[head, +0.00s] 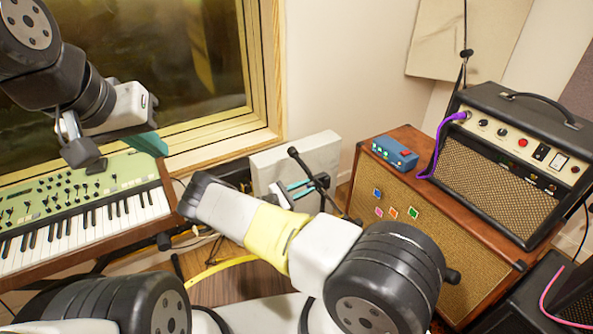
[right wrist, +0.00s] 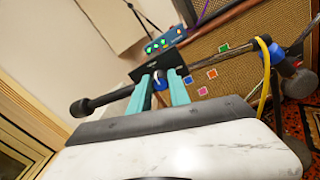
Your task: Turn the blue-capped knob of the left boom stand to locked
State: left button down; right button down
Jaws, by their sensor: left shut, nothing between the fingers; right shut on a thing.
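The left boom stand carries a black microphone (head: 293,152) on a boom behind my right forearm in the head view. In the right wrist view the microphone (right wrist: 82,106) points left, and the boom (right wrist: 220,56) runs up to the right. The blue-capped knob (right wrist: 160,77) sits between the teal fingers of my right gripper (right wrist: 162,88), which is shut on it; the fingers partly cover it. My right gripper (head: 302,187) also shows in the head view, where I cannot make out the knob. My left gripper (head: 148,144) is shut and empty above the keyboard's back edge.
A green keyboard (head: 90,205) stands at left below a window. A wooden speaker cabinet (head: 440,215) stands to the right, bearing a blue pedal (head: 395,152) and an amplifier (head: 505,150) with a purple cable. A yellow cable (right wrist: 265,85) hangs over the boom.

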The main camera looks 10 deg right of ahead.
jog(key=shift+m, duration=0.3)
jog(key=m, duration=0.8)
jog(key=shift+s+f+m, duration=0.1)
jog(key=shift+m, duration=0.2)
jog(key=m, duration=0.4)
jog(key=shift+f, duration=0.1)
jog(key=m, duration=0.4)
jog(key=shift+f+m, duration=0.1)
jog(key=shift+m, duration=0.3)
jog(key=c, duration=1.2)
grip_release()
